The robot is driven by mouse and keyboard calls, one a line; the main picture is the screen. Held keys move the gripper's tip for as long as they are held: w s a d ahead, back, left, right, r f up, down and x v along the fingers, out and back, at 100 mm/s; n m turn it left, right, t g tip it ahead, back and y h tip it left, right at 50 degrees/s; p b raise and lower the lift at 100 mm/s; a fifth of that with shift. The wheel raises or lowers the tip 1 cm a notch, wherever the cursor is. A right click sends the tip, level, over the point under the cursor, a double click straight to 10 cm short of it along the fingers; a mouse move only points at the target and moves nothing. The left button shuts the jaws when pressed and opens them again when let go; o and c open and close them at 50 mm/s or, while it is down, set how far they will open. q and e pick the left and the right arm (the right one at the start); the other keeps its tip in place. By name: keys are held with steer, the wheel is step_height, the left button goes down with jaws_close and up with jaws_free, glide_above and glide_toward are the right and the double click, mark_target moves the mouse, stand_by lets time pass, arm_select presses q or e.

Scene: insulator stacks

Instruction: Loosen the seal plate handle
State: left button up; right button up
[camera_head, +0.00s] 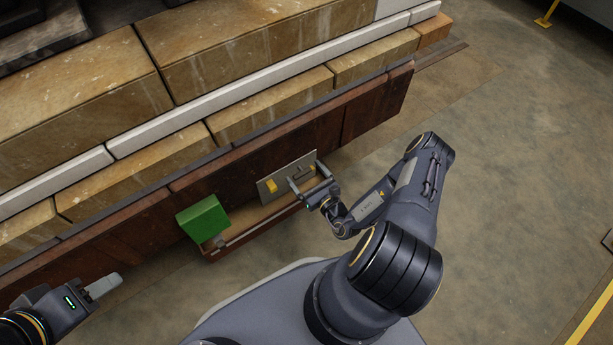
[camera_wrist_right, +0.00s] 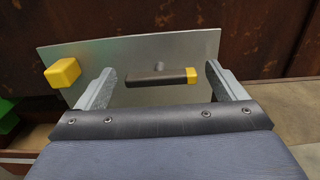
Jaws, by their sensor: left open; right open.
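The seal plate (camera_head: 281,181) is a grey metal sheet on the rust-brown side of the stack; it also fills the middle of the right wrist view (camera_wrist_right: 130,55). Its handle (camera_wrist_right: 160,78) is a dark bar with a yellow end, lying roughly level. A yellow block (camera_wrist_right: 62,72) sits at the plate's left side. My right gripper (camera_head: 312,181) is at the plate; in the right wrist view its open fingers (camera_wrist_right: 160,85) stand on either side of the handle, apart from it. My left gripper (camera_head: 104,286) is open and empty at the lower left, away from the plate.
A green block (camera_head: 203,218) sits left of the plate, at a shallow brown tray (camera_head: 255,231) below it. Long tan blocks (camera_head: 95,85) and white strips are stacked above the brown side. The concrete floor (camera_head: 520,130) on the right is clear.

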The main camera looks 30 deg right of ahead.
steer(key=shift+c, duration=0.4)
steer(key=c, duration=0.9)
steer(key=shift+r, duration=0.1)
